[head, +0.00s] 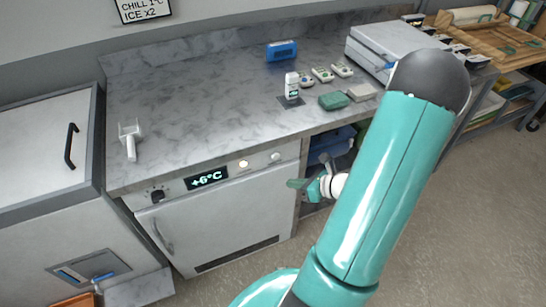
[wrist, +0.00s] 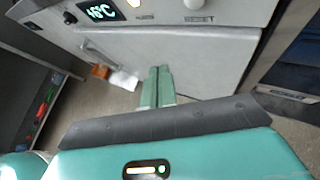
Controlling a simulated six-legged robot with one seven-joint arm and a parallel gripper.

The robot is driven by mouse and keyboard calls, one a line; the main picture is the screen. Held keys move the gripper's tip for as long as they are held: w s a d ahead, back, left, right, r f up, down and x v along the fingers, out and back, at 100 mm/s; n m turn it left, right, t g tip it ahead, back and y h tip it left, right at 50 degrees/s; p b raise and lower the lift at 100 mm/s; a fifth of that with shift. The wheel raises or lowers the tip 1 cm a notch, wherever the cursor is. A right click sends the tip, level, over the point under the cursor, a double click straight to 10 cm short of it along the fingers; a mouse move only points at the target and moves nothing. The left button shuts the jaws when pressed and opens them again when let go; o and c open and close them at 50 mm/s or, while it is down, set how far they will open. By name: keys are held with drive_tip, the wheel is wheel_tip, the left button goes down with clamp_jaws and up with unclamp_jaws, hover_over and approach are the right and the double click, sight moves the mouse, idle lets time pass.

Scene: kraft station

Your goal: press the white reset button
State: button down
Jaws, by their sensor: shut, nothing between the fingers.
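The white reset button (head: 275,156) is a small round knob at the right end of the cooler's front panel (head: 225,173). In the wrist view the button (wrist: 194,4) is at the top edge, partly cut off, with the word RESET below it. My gripper (head: 293,184) is beside the cooler's upper right corner, lower and to the right of the button. In the wrist view its green fingers (wrist: 158,70) are together and empty, against a background of the white door. The fingertips are apart from the button in the picture.
The panel also carries a lit lamp (head: 243,164), a +6°C display (head: 207,179) and a black dial (head: 157,195). The grey counter (head: 200,110) overhangs above. A door handle (head: 162,235) sticks out at left. An open shelf bay (head: 330,145) lies to the right.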

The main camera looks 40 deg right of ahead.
drive_tip(key=shift+d, duration=0.2)
drive_tip(key=w+d, duration=0.2)
drive_tip(key=w, duration=0.6)
drive_tip(key=shift+w+d, duration=0.15)
drive_tip(key=shift+w, duration=0.05)
drive_tip(key=shift+w, duration=0.1)
idle(1.7)
drive_tip(key=shift+w+d, duration=0.1)
drive_tip(key=shift+w, duration=0.25)
drive_tip(key=shift+w+d, duration=0.1)
drive_tip(key=shift+w, duration=0.3)
idle(0.7)
drive_tip(key=shift+s+a, duration=0.25)
drive_tip(key=shift+s, duration=0.6)
drive_tip(key=shift+s+a, duration=0.25)
drive_tip(key=shift+s, duration=0.55)
drive_tip(key=shift+s+a, duration=0.2)
drive_tip(key=shift+s, duration=0.6)
drive_tip(key=shift+s+a, duration=0.25)
drive_tip(key=shift+s, duration=0.55)
